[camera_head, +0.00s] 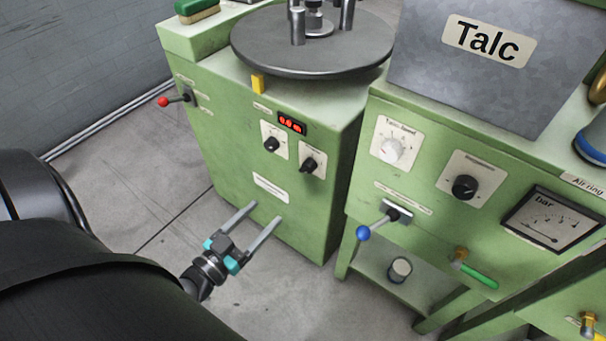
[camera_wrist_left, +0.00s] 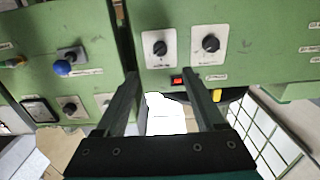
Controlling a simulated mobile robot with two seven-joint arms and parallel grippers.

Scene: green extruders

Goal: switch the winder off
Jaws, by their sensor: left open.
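The winder (camera_head: 225,125) is the green cabinet with a dark round turntable (camera_head: 310,45) on top. Its front has a lit red display (camera_head: 291,123), a left black knob (camera_head: 271,144) and a right black knob (camera_head: 311,164); their labels are too small to read. A red-ball lever (camera_head: 164,101) sticks out at its left. My left gripper (camera_head: 266,212) is open and empty, low in front of the cabinet, below the knobs. In the left wrist view the open gripper (camera_wrist_left: 160,74) shows before the panel, with both knobs (camera_wrist_left: 160,47) and the display (camera_wrist_left: 177,80) beyond its fingertips.
To the right stands another green cabinet with a grey Talc box (camera_head: 470,85), a white dial (camera_head: 391,150), a black knob (camera_head: 465,187), a gauge (camera_head: 550,220) and a blue-ball lever (camera_head: 363,232) sticking out. The floor (camera_head: 140,185) left of the winder is clear.

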